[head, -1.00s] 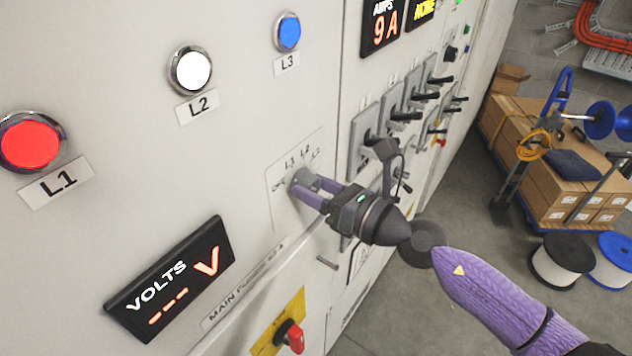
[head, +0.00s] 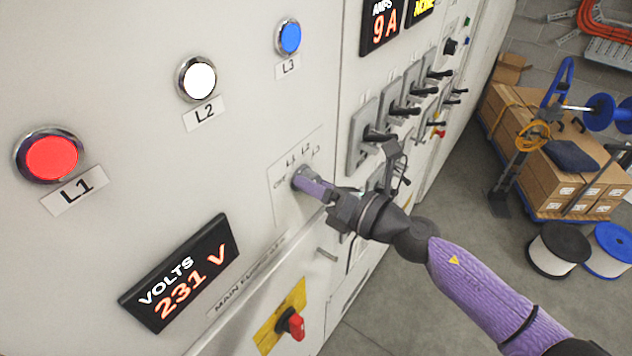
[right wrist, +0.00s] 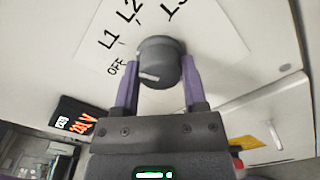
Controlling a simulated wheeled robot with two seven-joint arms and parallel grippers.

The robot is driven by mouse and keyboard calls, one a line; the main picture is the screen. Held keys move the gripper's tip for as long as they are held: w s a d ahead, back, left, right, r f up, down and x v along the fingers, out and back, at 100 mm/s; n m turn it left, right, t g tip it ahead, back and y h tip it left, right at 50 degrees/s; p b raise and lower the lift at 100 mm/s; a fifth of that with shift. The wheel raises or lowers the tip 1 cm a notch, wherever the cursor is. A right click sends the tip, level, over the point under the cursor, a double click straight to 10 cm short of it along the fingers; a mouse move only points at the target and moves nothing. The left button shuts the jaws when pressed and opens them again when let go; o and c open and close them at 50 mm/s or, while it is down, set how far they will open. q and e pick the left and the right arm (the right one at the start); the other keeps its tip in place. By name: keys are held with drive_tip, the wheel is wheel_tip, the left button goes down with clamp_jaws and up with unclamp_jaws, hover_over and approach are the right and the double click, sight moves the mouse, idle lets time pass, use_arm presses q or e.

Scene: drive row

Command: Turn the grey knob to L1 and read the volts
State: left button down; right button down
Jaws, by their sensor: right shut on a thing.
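The grey knob (head: 301,177) sits on a pale label plate marked OFF, L1, L2 and L3 on the cabinet front. My right gripper (head: 312,186) is shut on it, and in the right wrist view a purple finger lies on each side of the knob (right wrist: 158,60). A white mark shows low on the knob's left side; I cannot tell for sure which label it points to. The volts display (head: 182,272) is lit and reads 231 V. The red L1 lamp (head: 51,158) is at the far left. My left gripper is not in view.
A white L2 lamp (head: 199,78) and blue L3 lamp (head: 288,37) are above. A red switch (head: 292,324) on a yellow plate is below. Breaker levers (head: 378,134) stick out right of the knob. A loaded cart (head: 560,165) and cable reels stand on the floor.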

drive_tip(key=shift+c, duration=0.7)
unclamp_jaws()
drive_tip(key=b+v, duration=0.3)
drive_tip(key=v, duration=0.7)
drive_tip(key=shift+b, duration=0.3)
